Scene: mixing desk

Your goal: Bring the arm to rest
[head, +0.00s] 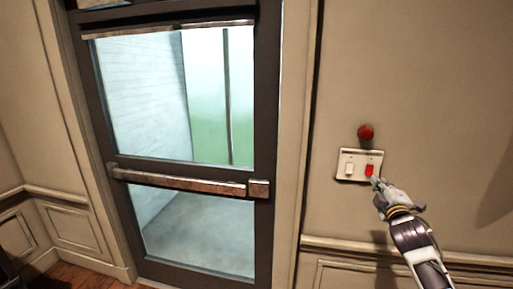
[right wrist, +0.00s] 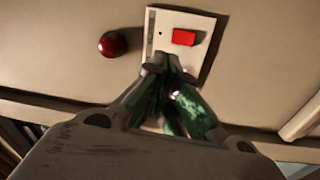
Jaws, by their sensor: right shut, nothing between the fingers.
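My right gripper (head: 377,183) is shut and empty, with its fingertips at the lower right of a wall switch plate (head: 343,172). In the right wrist view the closed fingertips (right wrist: 166,66) overlap the plate (right wrist: 200,22) and hide part of it. The plate has a white switch (head: 349,168) on the left and a red switch (head: 369,170) on the right. The red switch (right wrist: 184,37) is clear of the fingers in the right wrist view. I cannot tell whether the fingertips touch the plate. My left gripper is not in view.
A round red knob or light (head: 366,132) sits on the wall above the plate; it also shows in the right wrist view (right wrist: 112,44). A dark-framed glass door (head: 180,100) with a push bar (head: 185,182) stands to the left. A wall rail (head: 330,243) runs below the plate.

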